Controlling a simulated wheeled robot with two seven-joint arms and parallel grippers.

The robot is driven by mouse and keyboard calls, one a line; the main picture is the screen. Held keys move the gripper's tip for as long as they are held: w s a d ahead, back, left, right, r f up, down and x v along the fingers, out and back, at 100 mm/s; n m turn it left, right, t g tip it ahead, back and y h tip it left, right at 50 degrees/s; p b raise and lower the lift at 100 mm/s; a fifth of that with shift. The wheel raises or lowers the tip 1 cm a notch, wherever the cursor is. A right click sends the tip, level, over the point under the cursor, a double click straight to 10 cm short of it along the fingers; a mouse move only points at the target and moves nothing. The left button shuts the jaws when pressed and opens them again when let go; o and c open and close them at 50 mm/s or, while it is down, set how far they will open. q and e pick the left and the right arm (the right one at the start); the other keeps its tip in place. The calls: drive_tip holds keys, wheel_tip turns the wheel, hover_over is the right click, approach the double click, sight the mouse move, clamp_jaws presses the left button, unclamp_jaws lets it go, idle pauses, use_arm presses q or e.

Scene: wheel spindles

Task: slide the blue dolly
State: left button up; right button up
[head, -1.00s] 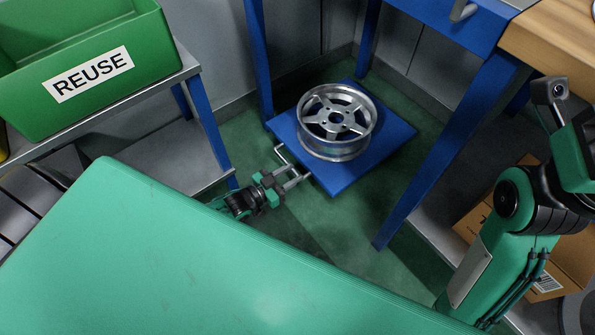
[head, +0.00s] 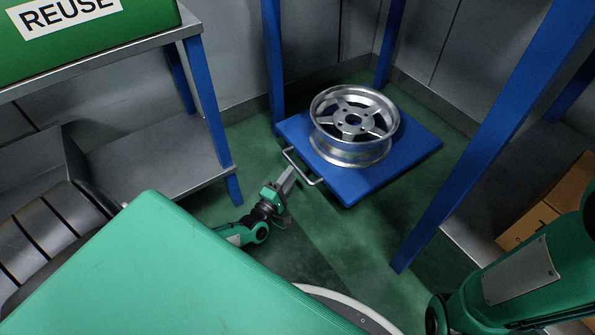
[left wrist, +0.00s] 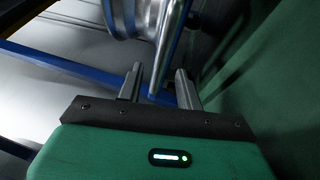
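The blue dolly (head: 405,158) sits on the green floor under a blue-legged table, with a silver wheel rim (head: 355,125) lying on it. Its thin silver handle (head: 313,181) sticks out on the near left side. My left gripper (head: 291,177) is low over the floor, with its fingers pointing at the handle. In the left wrist view its two fingers (left wrist: 158,82) stand apart, and a thin silver bar shows in the gap between them; whether they touch it I cannot tell. The rim also shows there (left wrist: 130,15). My right gripper is out of view.
Blue table legs (head: 480,150) stand on either side of the dolly. A grey shelf (head: 150,165) with a green REUSE bin (head: 120,35) is at the left. A cardboard box (head: 545,210) is at the right. Floor in front of the dolly is clear.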

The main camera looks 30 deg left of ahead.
sight(296, 166)
use_arm(q)
drive_tip(key=shift+w+r+b, duration=0.2)
drive_tip(key=shift+w+b, duration=0.3)
drive_tip(key=shift+w, duration=0.65)
drive_tip(key=shift+w+r+b, duration=0.2)
drive_tip(key=shift+w+b, duration=0.25)
drive_tip(key=shift+w, duration=0.65)
clamp_jaws()
